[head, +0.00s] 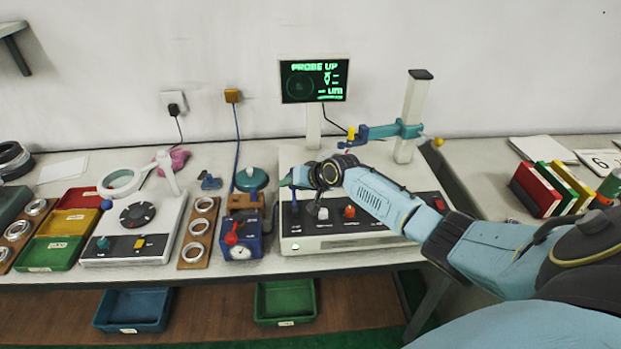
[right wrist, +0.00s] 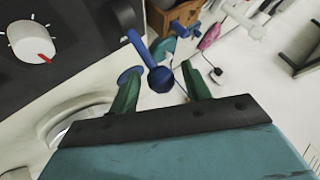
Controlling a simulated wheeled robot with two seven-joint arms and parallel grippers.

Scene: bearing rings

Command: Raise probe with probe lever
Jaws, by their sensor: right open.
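The probe lever, a blue rod with a round dark-blue knob (right wrist: 161,79), shows in the right wrist view. Its knob lies between the two green fingers of my open right gripper (right wrist: 160,72), with a gap on both sides. In the head view my right gripper (head: 298,177) is over the left part of the white and black measuring machine (head: 335,243); the lever there is mostly hidden. The probe arm (head: 382,132), teal with a blue and yellow end, sits on the upright column (head: 412,110). The screen (head: 314,79) reads "PROBE UP". My left gripper is out of view.
A blue gauge box with a red lever (head: 241,238) stands just left of the machine. A wooden ring board (head: 198,232) and a device with a magnifier (head: 134,228) stand farther left. Coloured binders (head: 550,188) stand at the right. My right forearm crosses the machine.

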